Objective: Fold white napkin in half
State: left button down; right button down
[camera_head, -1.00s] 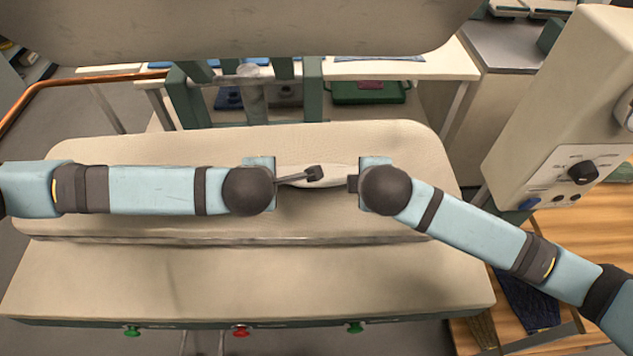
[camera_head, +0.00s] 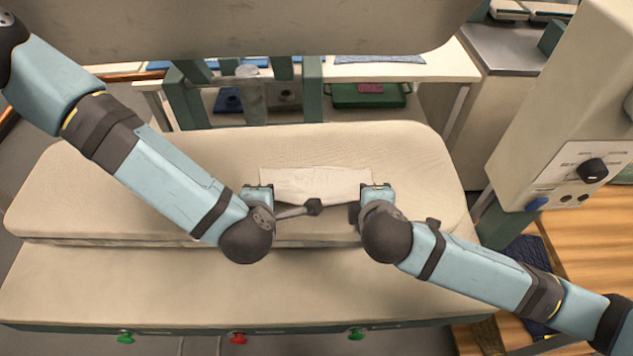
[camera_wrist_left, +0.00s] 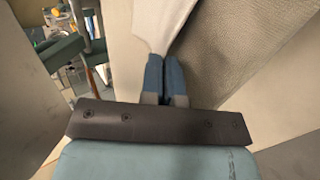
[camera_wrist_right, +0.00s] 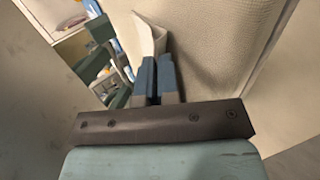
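The white napkin (camera_head: 315,184) shows in the head view as a pale wide strip across the middle of the padded board, between my two grippers. My left gripper (camera_head: 258,188) is at its left side and my right gripper (camera_head: 377,190) at its right side. In the left wrist view, the left fingers (camera_wrist_left: 166,62) are closed on a gathered part of the napkin (camera_wrist_left: 160,25). In the right wrist view, the right fingers (camera_wrist_right: 157,64) are closed on a napkin edge (camera_wrist_right: 148,38) that stands up. The fingertips are hidden in the head view.
The padded pressing board (camera_head: 130,160) lies beneath, with a lower padded ledge (camera_head: 150,285) in front. A large padded upper plate (camera_head: 240,30) hangs above at the back. A control box (camera_head: 565,130) stands at the right. The board is clear on both sides.

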pick_arm(q)
jog(key=shift+s+a+f, duration=0.1)
jog(key=shift+a+f, duration=0.05)
pick_arm(e)
jog(key=shift+s+f, duration=0.15)
jog(key=shift+s, duration=0.05)
pick_arm(q)
jog(key=c, duration=1)
grip_release()
pick_arm(e)
jog(key=c, duration=1)
grip_release()
pick_arm(q)
jog(key=s+r, duration=0.6)
jog(key=r, duration=0.3)
pick_arm(e)
jog(key=s+r, duration=0.6)
jog(key=r, duration=0.3)
pick_arm(q)
jog(key=shift+s, duration=0.1)
pick_arm(e)
jog(key=shift+s, duration=0.1)
